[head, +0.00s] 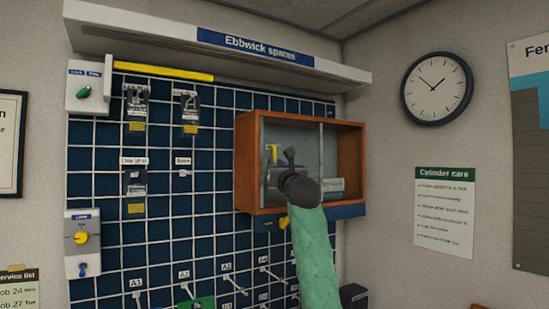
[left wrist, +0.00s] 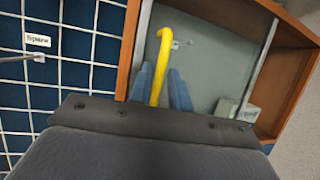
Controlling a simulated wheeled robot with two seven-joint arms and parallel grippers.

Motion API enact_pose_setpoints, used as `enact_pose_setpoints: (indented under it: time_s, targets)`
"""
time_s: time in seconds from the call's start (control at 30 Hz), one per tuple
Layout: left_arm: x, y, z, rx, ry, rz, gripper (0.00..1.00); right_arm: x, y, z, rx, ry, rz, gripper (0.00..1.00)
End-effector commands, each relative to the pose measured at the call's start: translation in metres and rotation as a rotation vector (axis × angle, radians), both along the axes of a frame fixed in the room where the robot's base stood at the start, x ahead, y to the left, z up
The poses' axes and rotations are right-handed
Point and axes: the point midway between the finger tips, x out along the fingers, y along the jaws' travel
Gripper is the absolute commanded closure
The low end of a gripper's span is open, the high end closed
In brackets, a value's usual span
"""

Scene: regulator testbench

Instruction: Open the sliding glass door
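A wooden-framed cabinet (head: 353,165) hangs at the right side of the wall grid. Its front has a glass pane (head: 300,135) with a silver upright edge (head: 321,140); the pane also shows in the left wrist view (left wrist: 205,70). A yellow hooked handle (head: 274,153) is at the left part of the pane. My left gripper (head: 284,160) is in front of the pane. In the left wrist view, its blue fingers (left wrist: 160,85) lie close on both sides of the yellow handle (left wrist: 164,45), which looks held; part of the contact is hidden. My right gripper is not in view.
A light box (head: 333,185) is in the lower right of the cabinet. A yellow knob (head: 283,222) is below the cabinet. Hooks and switch boxes (head: 82,240) are on the wall grid to the left. A shelf (head: 215,45) overhangs above.

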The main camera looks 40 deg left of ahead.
Motion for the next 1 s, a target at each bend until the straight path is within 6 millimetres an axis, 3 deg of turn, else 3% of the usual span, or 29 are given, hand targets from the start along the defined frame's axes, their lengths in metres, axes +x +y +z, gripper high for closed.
enact_pose_setpoints:
  time_s: [0.2,0.6,0.7,1.0]
  targets:
    - [0.010,0.015,0.009,0.001,0.001,0.000,0.81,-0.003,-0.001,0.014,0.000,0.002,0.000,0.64]
    - [0.013,0.019,0.009,0.000,0.000,0.000,0.81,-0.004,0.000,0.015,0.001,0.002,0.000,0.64]
    - [0.013,0.019,0.009,0.000,0.000,0.000,1.00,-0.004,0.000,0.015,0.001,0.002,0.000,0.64]
    - [0.014,0.018,0.009,0.000,0.000,0.000,1.00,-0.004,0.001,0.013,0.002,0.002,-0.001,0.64]
